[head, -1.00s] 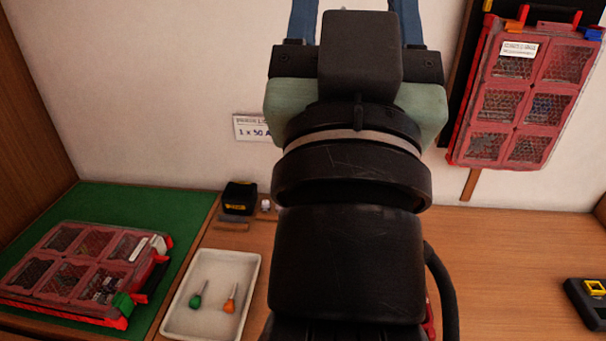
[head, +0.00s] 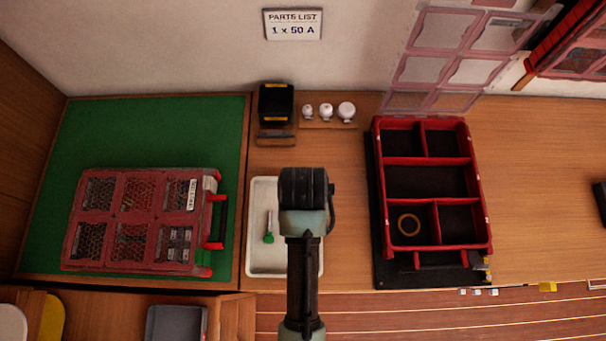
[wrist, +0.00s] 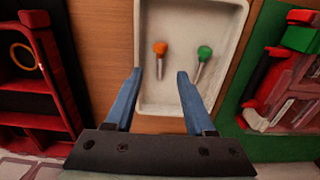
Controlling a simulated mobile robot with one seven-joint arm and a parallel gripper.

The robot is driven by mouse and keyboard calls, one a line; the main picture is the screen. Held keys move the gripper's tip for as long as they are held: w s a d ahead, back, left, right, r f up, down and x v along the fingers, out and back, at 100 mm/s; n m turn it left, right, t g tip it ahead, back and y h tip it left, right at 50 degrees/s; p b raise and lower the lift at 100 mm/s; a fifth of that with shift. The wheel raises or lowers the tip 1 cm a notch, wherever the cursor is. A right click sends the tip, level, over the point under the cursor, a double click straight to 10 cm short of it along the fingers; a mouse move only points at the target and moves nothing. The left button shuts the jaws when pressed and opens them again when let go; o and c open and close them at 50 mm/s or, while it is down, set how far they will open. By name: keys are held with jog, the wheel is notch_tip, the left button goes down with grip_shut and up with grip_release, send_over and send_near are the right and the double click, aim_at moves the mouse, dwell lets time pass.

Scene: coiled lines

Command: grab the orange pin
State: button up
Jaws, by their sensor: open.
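The orange pin (wrist: 160,48) lies in a white tray (wrist: 175,105), its orange head towards the top of the wrist view and its shaft pointing down. My gripper (wrist: 160,72) is open and empty, its two blue fingers spread on either side of the pin's shaft in that picture. I cannot tell how far above the tray they are. The green pin (wrist: 205,52) lies to the right in the same tray. In the head view my arm stands over the tray (head: 262,268) and hides the orange pin, while the green pin (head: 269,230) shows to its left.
A closed red case (head: 142,218) lies on a green mat (head: 85,135) to the left. An open red case (head: 428,160) with a tan ring (head: 409,225) is to the right. A black bin (head: 276,103) and white knobs (head: 326,111) stand behind the tray.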

jog(key=shift+f+p, duration=0.65)
jog(key=shift+f, duration=3.6)
grip_shut()
